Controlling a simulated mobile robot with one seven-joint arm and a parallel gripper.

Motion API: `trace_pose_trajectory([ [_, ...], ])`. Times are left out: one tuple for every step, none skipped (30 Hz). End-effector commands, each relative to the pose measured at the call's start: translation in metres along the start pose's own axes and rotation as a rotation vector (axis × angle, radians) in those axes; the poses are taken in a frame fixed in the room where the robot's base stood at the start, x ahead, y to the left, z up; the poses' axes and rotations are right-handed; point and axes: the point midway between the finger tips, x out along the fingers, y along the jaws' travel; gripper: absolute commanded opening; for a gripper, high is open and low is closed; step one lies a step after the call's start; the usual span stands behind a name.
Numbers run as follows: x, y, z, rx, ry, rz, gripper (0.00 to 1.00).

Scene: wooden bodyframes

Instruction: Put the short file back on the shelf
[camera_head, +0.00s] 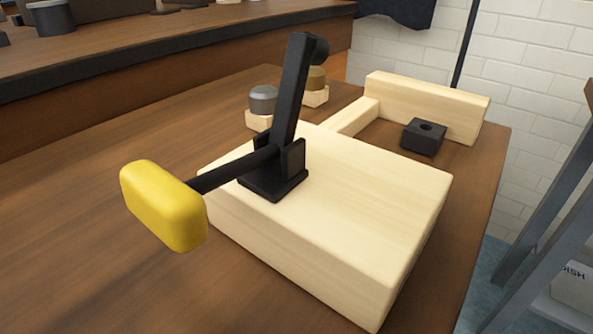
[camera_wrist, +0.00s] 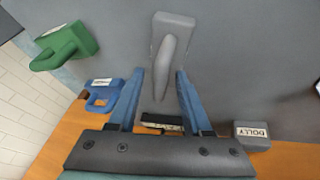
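In the wrist view, my gripper (camera_wrist: 161,72) has two blue fingers spread apart, with a clear gap between them. A grey piece (camera_wrist: 174,36) with a blocky top and a tapering lower part shows at and between the fingertips. I see no clear contact with either finger. A small dark flat item (camera_wrist: 161,122) with a pale marking lies lower down between the fingers, close to the wooden surface. I cannot tell which of these, if either, is the short file. My gripper is not in the head view.
A brown wooden surface (camera_wrist: 290,157) runs below a grey panel (camera_wrist: 240,70).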

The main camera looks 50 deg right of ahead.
Motion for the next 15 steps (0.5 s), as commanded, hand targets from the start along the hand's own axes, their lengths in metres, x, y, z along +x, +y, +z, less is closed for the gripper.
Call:
trace_pose_trajectory([
  [0.000,0.000,0.000,0.000,0.000,0.000,0.49],
  [0.000,0.000,0.000,0.000,0.000,0.000,0.49],
  [0.000,0.000,0.000,0.000,0.000,0.000,0.49],
  [0.000,0.000,0.000,0.000,0.000,0.000,0.49],
  [0.000,0.000,0.000,0.000,0.000,0.000,0.49],
  [-0.001,0.000,-0.001,0.000,0.001,0.000,0.49],
  [-0.002,0.001,-0.001,0.000,0.001,0.000,0.49],
  [-0.004,0.001,-0.002,0.000,0.001,0.000,0.49],
  [-0.008,0.001,-0.002,-0.001,0.000,0.000,0.49],
  [-0.012,0.001,-0.002,-0.001,0.000,0.000,0.49],
  [-0.017,0.001,-0.002,-0.001,0.000,0.000,0.49],
  [-0.024,0.002,-0.003,-0.001,0.000,0.000,0.49],
  [-0.030,0.002,-0.003,-0.002,0.000,0.000,0.49],
  [-0.037,0.002,-0.003,-0.002,0.001,0.000,0.49],
  [-0.046,0.002,-0.004,-0.003,0.001,0.000,0.49],
])
